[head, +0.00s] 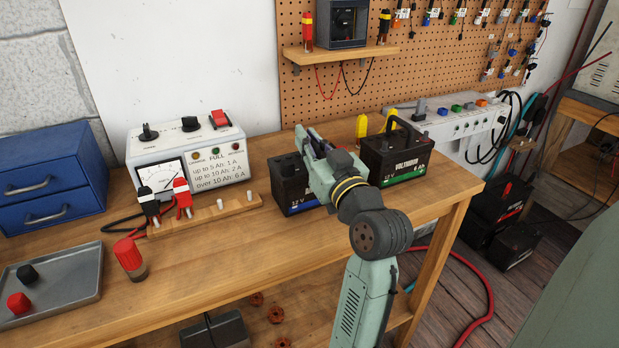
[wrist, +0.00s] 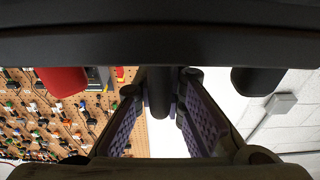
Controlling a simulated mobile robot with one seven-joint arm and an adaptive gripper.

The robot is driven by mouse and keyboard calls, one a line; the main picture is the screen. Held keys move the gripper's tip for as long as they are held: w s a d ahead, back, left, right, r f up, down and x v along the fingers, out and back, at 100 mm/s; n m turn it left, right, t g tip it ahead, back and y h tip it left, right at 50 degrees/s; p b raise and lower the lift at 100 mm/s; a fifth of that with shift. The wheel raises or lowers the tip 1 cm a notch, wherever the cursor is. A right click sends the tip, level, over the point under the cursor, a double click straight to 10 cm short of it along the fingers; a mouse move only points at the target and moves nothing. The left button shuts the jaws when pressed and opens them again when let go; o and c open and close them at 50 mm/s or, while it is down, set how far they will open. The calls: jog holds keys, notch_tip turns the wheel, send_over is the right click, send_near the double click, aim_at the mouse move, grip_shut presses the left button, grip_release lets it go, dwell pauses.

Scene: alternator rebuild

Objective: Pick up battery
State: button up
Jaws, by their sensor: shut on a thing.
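A black 12 V battery with a blue band (head: 289,190) is at the middle of the wooden bench, partly hidden behind my arm. My gripper (head: 314,143) is above it. In the wrist view my gripper's purple-padded fingers (wrist: 158,95) are shut on a dark upright part, seemingly the battery's handle (wrist: 158,104). A red cap (wrist: 62,80) and a black cap (wrist: 256,80) show on either side. A second black battery with a green band (head: 398,165) stands to the right, its handle up. I cannot tell whether the held battery touches the bench.
A white charger (head: 187,150) stands left of the held battery, with red and black clamps on a wooden strip (head: 215,213). A grey tray (head: 60,285), a red-topped container (head: 130,258) and blue drawers (head: 45,180) are farther left. A power strip (head: 465,125) runs along the back right.

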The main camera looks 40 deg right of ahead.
grip_shut()
dwell(0.3)
jog(key=shift+s+r, duration=0.1)
jog(key=shift+r, duration=0.15)
jog(key=shift+r, duration=0.1)
